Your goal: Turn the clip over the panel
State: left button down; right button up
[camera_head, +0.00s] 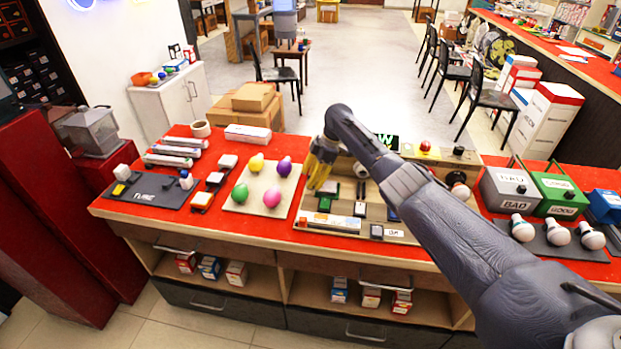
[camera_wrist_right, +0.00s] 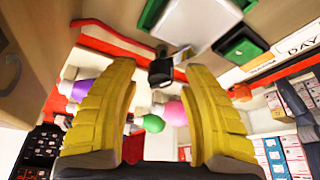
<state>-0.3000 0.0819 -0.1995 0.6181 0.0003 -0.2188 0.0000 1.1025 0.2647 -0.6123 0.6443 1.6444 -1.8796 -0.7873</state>
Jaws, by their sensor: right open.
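The beige panel (camera_head: 345,207) lies on the red table top, carrying several small parts. A small dark piece with a light end, which may be the clip (camera_head: 361,186), stands on it, just right of my right gripper. My right gripper (camera_head: 313,188) has yellow fingers and hangs over the panel's left part. In the right wrist view my right gripper (camera_wrist_right: 165,100) is open, with nothing held between its fingers. A dark piece (camera_wrist_right: 161,68) shows beyond the gap, near a white block (camera_wrist_right: 190,22); I cannot tell if it is the clip. My left gripper is not in view.
A green block (camera_head: 325,204) and a labelled white strip (camera_head: 329,222) sit on the panel close to the right gripper. A board with coloured bulbs (camera_head: 249,202) lies to the left. Grey (camera_head: 511,190) and green (camera_head: 562,193) boxes stand right. My right arm covers part of the panel.

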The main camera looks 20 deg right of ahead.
jog(key=v, duration=1.1)
jog(key=shift+r, duration=0.45)
jog(key=s+d+r+m+t+h, duration=0.1)
jog(key=s+d+m+t+h, duration=0.1)
jog(key=d, duration=0.2)
jog(key=s+a+r+m+t+h, duration=0.1)
jog(key=s+a+r+m+t, duration=0.1)
jog(key=s+a+r+m, duration=0.5)
jog(key=w+f+m, duration=0.1)
jog(key=w+f, duration=0.2)
jog(key=f, duration=0.3)
jog(key=w+f+m, duration=0.2)
jog(key=w+f, duration=0.1)
jog(key=f, duration=0.3)
jog(key=w+a+f+m, duration=0.1)
jog(key=w+f, duration=0.2)
jog(key=f, duration=0.4)
jog(key=shift+a+f, duration=0.1)
